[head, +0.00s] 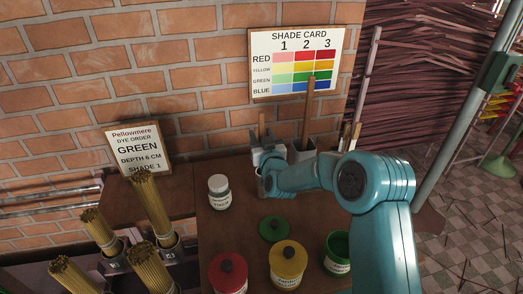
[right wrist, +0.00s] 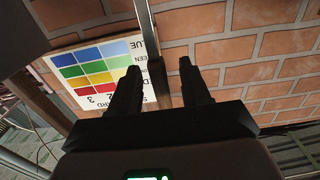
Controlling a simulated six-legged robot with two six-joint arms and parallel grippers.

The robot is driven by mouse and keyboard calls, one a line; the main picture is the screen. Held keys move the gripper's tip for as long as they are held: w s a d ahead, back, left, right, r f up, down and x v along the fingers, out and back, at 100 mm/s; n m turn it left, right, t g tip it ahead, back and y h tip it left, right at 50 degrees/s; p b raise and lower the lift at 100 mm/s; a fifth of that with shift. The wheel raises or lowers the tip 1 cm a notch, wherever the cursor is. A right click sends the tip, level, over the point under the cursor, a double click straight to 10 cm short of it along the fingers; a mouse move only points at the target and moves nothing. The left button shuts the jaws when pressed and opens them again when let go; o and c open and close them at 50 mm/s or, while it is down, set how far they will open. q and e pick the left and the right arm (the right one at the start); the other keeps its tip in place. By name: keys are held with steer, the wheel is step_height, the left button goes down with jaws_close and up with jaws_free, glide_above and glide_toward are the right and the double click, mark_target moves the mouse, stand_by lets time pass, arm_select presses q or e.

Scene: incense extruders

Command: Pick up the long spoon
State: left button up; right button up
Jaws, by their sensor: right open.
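The long spoon (head: 308,112) stands nearly upright in a grey holder (head: 301,152) at the back of the table, its wooden handle rising in front of the shade card. Its lower end is hidden. A shorter wooden handle (head: 261,125) stands left of it. My right gripper (head: 268,150) is by the holder, left of the long handle in the head view. In the right wrist view my right gripper (right wrist: 160,88) is open, and a brown handle (right wrist: 146,20) shows between its fingers. I cannot tell which handle this is. My left gripper is not in view.
A white jar (head: 219,192), red jar (head: 228,273), yellow jar (head: 288,264), open green jar (head: 338,250) and green lid (head: 273,229) stand on the table. Incense bundles (head: 150,210) are at left. The shade card (head: 297,62) and order sign (head: 138,150) are behind.

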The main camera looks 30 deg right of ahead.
jaws_close()
